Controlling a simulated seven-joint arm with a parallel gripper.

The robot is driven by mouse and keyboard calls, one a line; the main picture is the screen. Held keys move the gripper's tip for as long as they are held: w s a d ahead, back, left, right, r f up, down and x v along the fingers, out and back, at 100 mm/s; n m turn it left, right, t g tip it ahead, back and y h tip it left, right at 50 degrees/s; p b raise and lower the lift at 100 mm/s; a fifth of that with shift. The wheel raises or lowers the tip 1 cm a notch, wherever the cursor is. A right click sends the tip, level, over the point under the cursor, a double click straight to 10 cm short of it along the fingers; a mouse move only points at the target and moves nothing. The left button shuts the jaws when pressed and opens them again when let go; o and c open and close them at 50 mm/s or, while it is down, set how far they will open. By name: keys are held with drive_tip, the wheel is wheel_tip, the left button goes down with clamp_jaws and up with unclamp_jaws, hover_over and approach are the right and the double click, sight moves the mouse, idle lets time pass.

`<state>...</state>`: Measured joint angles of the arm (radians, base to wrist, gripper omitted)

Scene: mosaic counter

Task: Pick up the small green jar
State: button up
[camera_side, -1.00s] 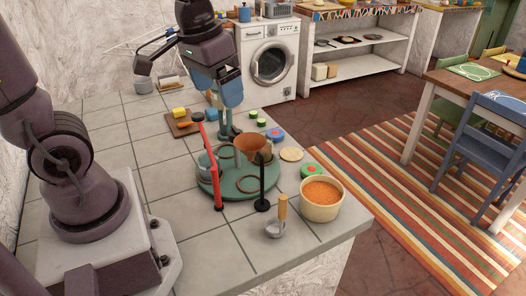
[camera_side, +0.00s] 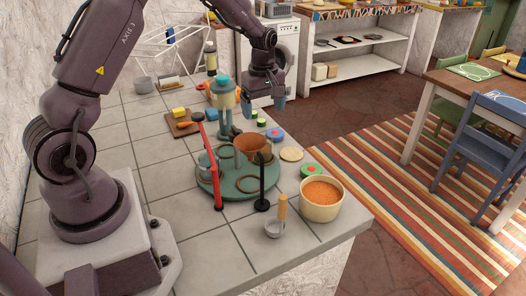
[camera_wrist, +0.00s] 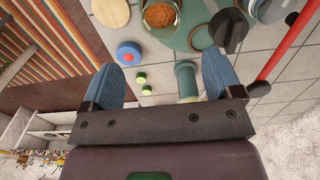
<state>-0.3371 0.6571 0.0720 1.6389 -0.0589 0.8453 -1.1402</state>
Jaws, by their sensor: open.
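Two small round green things stand on the tiled counter, right of the centre back in the side view: one farther back (camera_side: 254,114) and one nearer (camera_side: 261,122). In the wrist view they lie between my fingers and below them, one green thing (camera_wrist: 141,78) just above the other (camera_wrist: 146,90). They look like low dark pots with bright green tops; I cannot tell which is the jar. My gripper (camera_side: 265,100) is open and empty, pointing down above and slightly behind them. It also shows in the wrist view (camera_wrist: 160,80), with its blue fingers wide apart.
A tall teal-topped figure-like mill (camera_side: 228,100) stands close left of the green things. A blue disc with a red centre (camera_side: 275,134) lies to their right. The counter edge is near on the right.

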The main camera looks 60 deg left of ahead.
sight(263, 150)
wheel_tip(263, 150, down, 12)
drive_tip(key=shift+f, duration=0.15)
idle(0.4)
drive_tip(key=shift+c, duration=0.2)
drive_tip(key=c, duration=1)
